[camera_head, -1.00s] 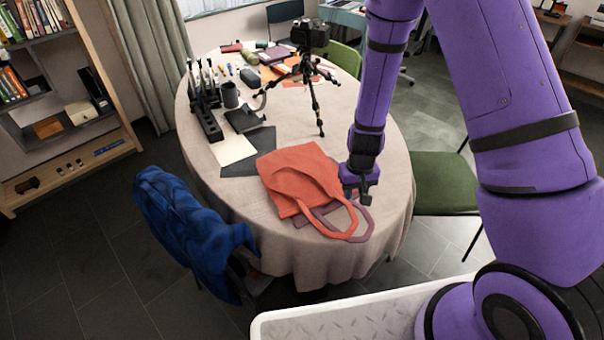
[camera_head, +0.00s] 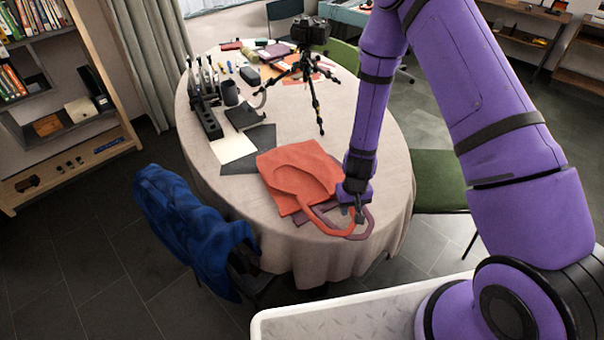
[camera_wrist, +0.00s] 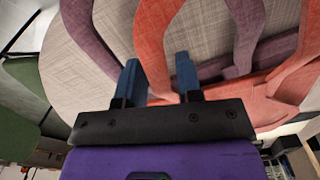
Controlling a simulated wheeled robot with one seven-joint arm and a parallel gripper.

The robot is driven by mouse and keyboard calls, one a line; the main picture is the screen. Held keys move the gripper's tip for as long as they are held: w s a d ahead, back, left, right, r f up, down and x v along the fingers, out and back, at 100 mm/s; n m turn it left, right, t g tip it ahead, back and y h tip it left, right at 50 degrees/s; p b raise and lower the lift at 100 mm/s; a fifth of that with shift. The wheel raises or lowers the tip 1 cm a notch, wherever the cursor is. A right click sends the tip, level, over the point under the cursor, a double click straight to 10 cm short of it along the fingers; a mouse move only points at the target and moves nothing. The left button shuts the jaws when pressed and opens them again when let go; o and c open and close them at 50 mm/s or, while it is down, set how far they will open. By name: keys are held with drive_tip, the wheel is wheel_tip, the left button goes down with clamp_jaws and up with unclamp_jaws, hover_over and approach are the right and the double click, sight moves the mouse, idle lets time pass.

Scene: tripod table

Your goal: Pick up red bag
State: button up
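The red bag (camera_head: 300,172) lies flat on the round table, its handle loop hanging toward the table's front edge. A mauve bag (camera_head: 358,232) lies partly under it; only its handle and a bit of its edge show. My gripper (camera_head: 357,214) is over the handle loops at the bag's lower right. In the wrist view my gripper's two blue-grey fingers (camera_wrist: 158,78) are apart, and a strap of the red bag (camera_wrist: 153,40) runs between them. The mauve strap (camera_wrist: 88,40) lies left of the fingers. I cannot tell whether the fingers touch the strap.
The cloth-covered table (camera_head: 392,180) also bears a camera tripod (camera_head: 308,75), a dark mug (camera_head: 230,92), a black organizer (camera_head: 210,122) and papers. A blue jacket (camera_head: 190,225) hangs on a chair at the front left. A green chair (camera_head: 440,180) stands right.

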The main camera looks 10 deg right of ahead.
clamp_jaws()
drive_tip(key=shift+r, duration=5.05)
